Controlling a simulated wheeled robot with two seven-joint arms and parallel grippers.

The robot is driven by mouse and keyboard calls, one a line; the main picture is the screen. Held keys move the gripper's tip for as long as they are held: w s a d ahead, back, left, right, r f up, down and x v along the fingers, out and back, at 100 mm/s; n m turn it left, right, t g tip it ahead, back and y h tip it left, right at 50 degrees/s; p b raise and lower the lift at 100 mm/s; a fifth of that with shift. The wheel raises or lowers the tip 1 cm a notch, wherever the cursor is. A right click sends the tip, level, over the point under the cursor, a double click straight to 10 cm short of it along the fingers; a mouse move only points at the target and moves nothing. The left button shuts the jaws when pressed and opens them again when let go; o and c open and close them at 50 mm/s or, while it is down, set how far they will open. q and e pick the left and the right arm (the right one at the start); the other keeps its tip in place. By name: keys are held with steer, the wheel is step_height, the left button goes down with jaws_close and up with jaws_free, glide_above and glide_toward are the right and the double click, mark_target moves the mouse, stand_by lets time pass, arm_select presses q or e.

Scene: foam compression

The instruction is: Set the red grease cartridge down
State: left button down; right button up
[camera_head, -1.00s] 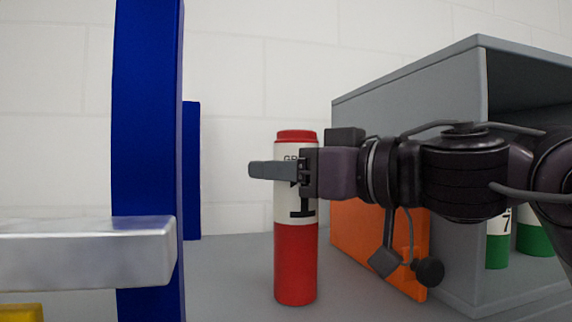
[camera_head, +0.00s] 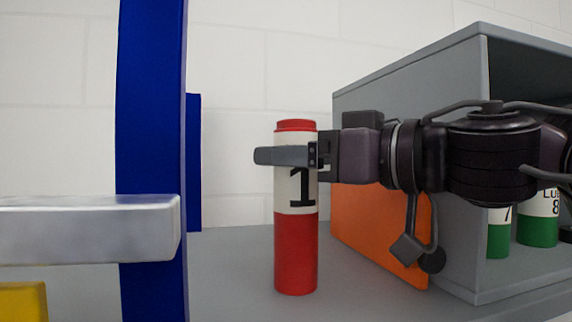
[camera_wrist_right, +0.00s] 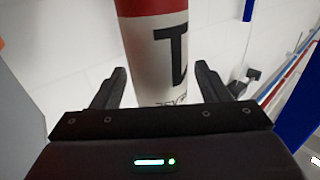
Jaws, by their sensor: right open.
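The red grease cartridge (camera_head: 296,250) stands upright on the grey surface, with a red cap, a white label band marked 1 and a red lower body. My right gripper (camera_head: 262,155) reaches in from the right at the height of the label. One finger crosses in front of the cartridge; the other is hidden behind it. In the right wrist view, the cartridge (camera_wrist_right: 158,45) rises between the two spread fingers of the open gripper (camera_wrist_right: 162,72), with gaps visible on both sides. My left gripper is not in view.
A blue upright (camera_head: 150,100) and a silver bar (camera_head: 85,230) stand at the left, with a yellow block (camera_head: 22,300) below. A grey open cabinet (camera_head: 410,85) at the right holds green cartridges (camera_head: 537,230). An orange panel (camera_head: 375,235) is behind my arm. Grey surface (camera_head: 230,275) is clear left of the cartridge.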

steer(key=b+v, duration=0.4)
steer(key=v, duration=0.6)
